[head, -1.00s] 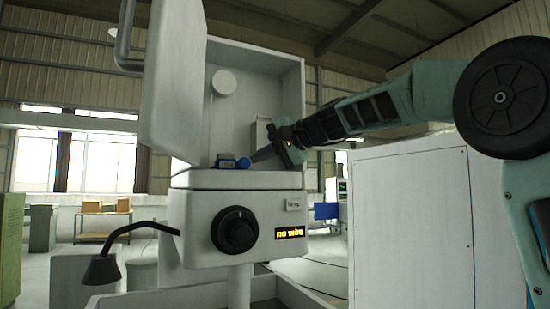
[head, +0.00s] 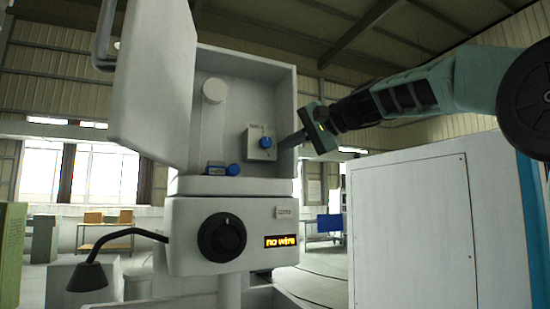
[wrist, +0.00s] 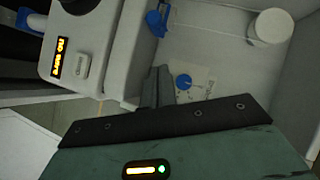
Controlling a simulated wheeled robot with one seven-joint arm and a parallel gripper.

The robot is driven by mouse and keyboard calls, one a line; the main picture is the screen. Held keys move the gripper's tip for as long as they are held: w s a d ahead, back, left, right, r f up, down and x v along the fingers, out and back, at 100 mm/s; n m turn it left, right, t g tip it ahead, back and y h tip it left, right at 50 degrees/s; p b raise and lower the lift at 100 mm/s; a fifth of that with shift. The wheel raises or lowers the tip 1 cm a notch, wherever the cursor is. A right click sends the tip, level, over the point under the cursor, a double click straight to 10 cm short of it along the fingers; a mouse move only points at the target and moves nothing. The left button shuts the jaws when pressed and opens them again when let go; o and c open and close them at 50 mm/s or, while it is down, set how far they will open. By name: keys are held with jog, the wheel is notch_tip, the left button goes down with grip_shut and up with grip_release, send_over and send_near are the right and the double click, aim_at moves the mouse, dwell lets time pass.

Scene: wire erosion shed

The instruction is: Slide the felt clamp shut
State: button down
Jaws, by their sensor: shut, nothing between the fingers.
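A small blue piece with a round knob (head: 233,169) sits on the ledge of the open white machine housing; it also shows at the top of the wrist view (wrist: 157,20). A second blue knob (head: 265,143) is on a light block (head: 255,152) on the housing's inner right side; it shows in the wrist view too (wrist: 183,81). Their labels are too small to read, so I cannot tell which is the felt clamp. My gripper (head: 284,145) is shut and empty, right of the second knob in the head view. Its fingers (wrist: 157,86) show near that knob in the wrist view.
The housing's lid (head: 155,85) stands open on the left. Below are a black dial (head: 222,237) and a display (head: 281,241) reading "no wire". A white cabinet (head: 410,225) stands to the right. A white round spool or boss (head: 214,90) is on the back wall.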

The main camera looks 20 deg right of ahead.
jog(key=shift+v, duration=1.35)
